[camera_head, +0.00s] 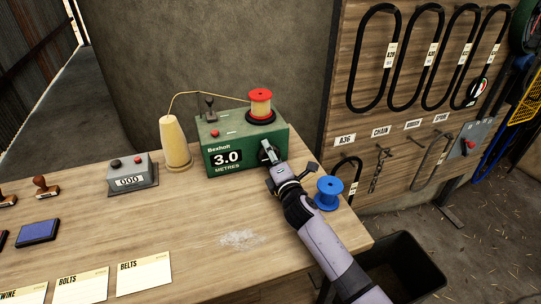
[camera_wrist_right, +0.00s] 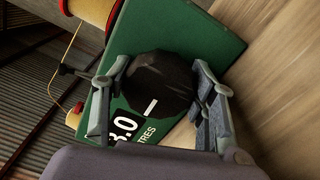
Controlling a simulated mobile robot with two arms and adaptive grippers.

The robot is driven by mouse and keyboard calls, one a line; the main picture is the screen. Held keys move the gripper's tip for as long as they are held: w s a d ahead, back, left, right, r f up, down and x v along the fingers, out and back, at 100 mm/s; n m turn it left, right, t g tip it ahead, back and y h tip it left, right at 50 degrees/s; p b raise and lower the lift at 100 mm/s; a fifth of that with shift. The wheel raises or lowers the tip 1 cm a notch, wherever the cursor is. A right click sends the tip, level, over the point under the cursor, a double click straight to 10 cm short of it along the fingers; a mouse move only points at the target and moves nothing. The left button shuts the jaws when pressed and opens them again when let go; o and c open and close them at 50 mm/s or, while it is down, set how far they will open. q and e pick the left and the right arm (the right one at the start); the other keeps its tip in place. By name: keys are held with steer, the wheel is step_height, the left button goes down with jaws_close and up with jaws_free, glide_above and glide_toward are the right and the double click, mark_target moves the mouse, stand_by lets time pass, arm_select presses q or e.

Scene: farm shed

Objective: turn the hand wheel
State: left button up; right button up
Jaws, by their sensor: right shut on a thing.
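The hand wheel is a round black knob (camera_wrist_right: 160,83) on the front of a green machine (camera_head: 240,122) marked "Bexholt 3.0 METRES". In the head view the wheel (camera_head: 267,155) is mostly hidden behind my right gripper (camera_head: 270,153). In the right wrist view my right gripper (camera_wrist_right: 160,100) has one finger on each side of the wheel and is shut on it. A red spool (camera_head: 261,104) sits on top of the machine, with a thread running left to a cream cone (camera_head: 174,142). My left gripper is not in view.
A blue spool (camera_head: 328,192) stands close to the right of my right wrist. A grey counter box (camera_head: 131,174) is left of the cone. Label cards (camera_head: 143,275) lie at the front. A dark bin (camera_head: 395,270) stands below the table's right edge. The middle of the table is clear.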

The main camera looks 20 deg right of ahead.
steer(key=shift+m, duration=0.3)
steer(key=o, duration=1.2)
steer(key=shift+c, duration=0.2)
steer(key=s, duration=1.2)
steer(key=shift+d, duration=0.25)
